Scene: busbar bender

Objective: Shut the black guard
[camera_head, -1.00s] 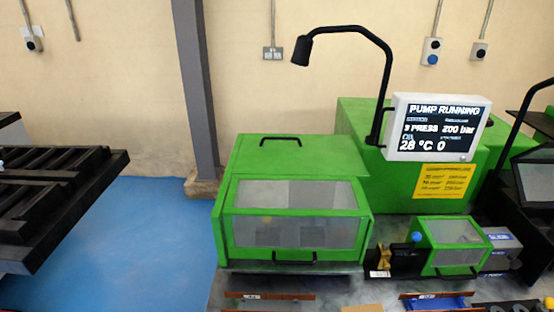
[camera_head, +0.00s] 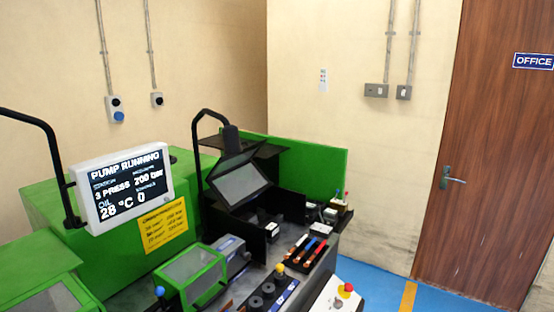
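The black guard (camera_head: 238,182) is a black-framed cover with a grey window, right of the middle of the machine bench. It stands tilted up and back, and looks open over a black station (camera_head: 252,232) below it. A black lamp arm (camera_head: 203,150) rises beside it. Whether the guard has a handle is too small to tell. Neither of my grippers is in view.
A screen (camera_head: 122,187) reading "PUMP RUNNING" hangs left of the guard. A small green guard (camera_head: 190,275) sits in front. Coloured-handled tools (camera_head: 305,250) and a control box with a red button (camera_head: 338,295) lie right. Blue floor (camera_head: 375,285) is clear by the door (camera_head: 480,150).

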